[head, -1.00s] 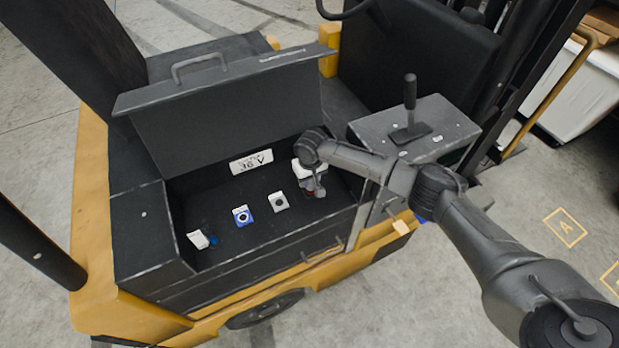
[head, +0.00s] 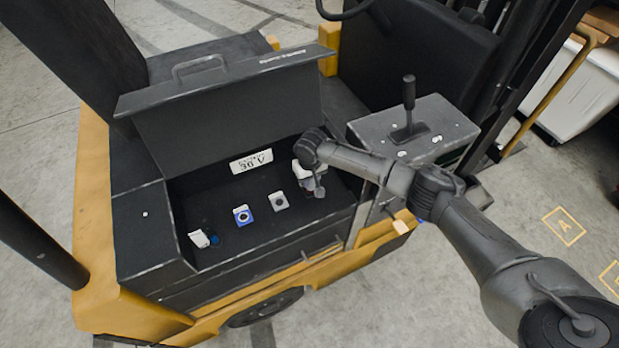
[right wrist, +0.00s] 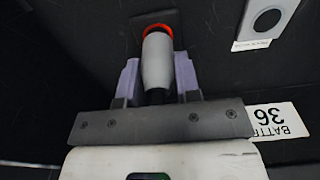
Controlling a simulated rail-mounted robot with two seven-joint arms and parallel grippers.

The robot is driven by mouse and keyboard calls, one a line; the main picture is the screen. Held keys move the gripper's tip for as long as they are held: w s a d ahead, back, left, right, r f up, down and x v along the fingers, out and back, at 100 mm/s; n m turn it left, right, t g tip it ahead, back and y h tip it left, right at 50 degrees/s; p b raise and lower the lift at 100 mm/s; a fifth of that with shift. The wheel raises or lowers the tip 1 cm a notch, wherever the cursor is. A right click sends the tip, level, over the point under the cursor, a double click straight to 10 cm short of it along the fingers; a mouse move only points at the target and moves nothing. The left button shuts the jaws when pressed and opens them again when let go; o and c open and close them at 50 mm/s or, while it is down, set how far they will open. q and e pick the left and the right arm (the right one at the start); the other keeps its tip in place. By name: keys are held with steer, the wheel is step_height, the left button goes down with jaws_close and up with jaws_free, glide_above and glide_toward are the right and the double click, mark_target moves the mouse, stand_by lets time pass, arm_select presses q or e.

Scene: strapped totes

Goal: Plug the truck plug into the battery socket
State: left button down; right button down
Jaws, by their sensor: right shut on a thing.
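My right gripper (head: 317,188) is inside the open battery compartment, at its right end. In the right wrist view its two jaws (right wrist: 157,72) are shut on the grey cylindrical plug (right wrist: 157,62), one on each side. A red-orange ring (right wrist: 157,29) shows at the plug's far end, against a dark plate (right wrist: 146,18). I cannot tell whether the ring is part of the plug or a socket, or how deep the plug sits. My left gripper is out of view.
The raised compartment lid (head: 225,105) stands behind the gripper. A white battery label (head: 251,162) is on the back wall. A white plate (head: 199,239) sits at far left. A lever console (head: 415,125) borders the right. The compartment's front wall (head: 255,255) is low.

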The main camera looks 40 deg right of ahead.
steer(key=shift+f, duration=0.5)
steer(key=c, duration=0.7)
jaws_free()
steer(key=shift+c, duration=0.2)
steer(key=shift+r, duration=0.1)
steer(key=r, duration=1.3)
steer(key=shift+s+a+r, duration=0.1)
steer(key=shift+s, duration=0.3)
steer(key=shift+r, duration=0.2)
